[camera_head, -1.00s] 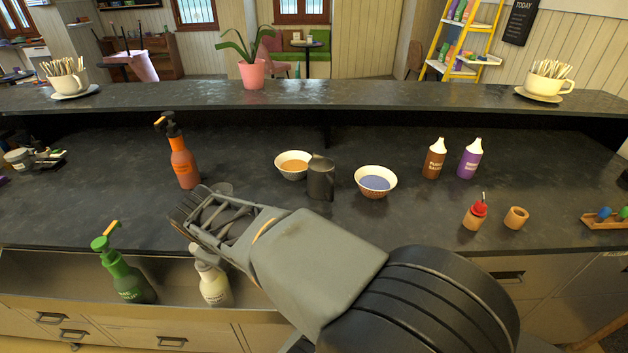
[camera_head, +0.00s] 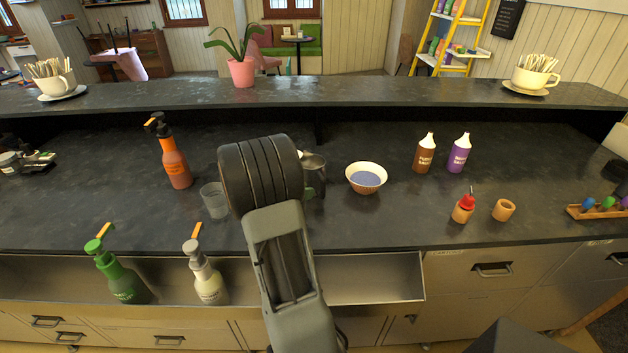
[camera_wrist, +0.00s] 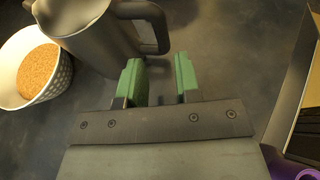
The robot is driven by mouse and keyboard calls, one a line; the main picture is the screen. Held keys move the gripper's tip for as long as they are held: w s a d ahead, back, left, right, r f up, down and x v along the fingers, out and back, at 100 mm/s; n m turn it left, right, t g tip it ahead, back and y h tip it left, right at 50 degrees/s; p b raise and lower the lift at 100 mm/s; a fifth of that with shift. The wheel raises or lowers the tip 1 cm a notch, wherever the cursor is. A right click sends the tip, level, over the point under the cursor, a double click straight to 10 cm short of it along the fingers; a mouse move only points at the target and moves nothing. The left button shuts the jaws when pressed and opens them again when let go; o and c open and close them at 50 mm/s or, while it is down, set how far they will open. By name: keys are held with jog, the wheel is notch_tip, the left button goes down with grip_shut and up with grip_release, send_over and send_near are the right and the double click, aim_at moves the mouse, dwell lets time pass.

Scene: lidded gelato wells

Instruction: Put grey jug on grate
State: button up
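The grey jug (camera_head: 316,182) stands on the dark counter, partly hidden behind my arm in the head view. In the wrist view the jug (camera_wrist: 95,35) is at the upper left, its handle (camera_wrist: 158,28) pointing right. My gripper (camera_wrist: 160,78) has two green fingers held apart, with bare counter between them. The handle lies just beyond the fingertips, not between them. I cannot make out a grate in either view.
A bowl of orange-brown crumbs (camera_wrist: 38,70) is close beside the jug. A bowl with blue contents (camera_head: 366,178) is to its right. A clear glass (camera_head: 214,200) and an orange pump bottle (camera_head: 174,160) are left. An open metal trough (camera_head: 375,285) runs along the front.

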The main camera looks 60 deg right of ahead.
aim_at(323, 196)
jog(key=shift+p+x, duration=0.9)
jog(key=shift+x, duration=2.9)
jog(key=shift+s+r, duration=0.15)
jog(key=shift+r, duration=0.05)
jog(key=shift+c, duration=0.2)
grip_shut()
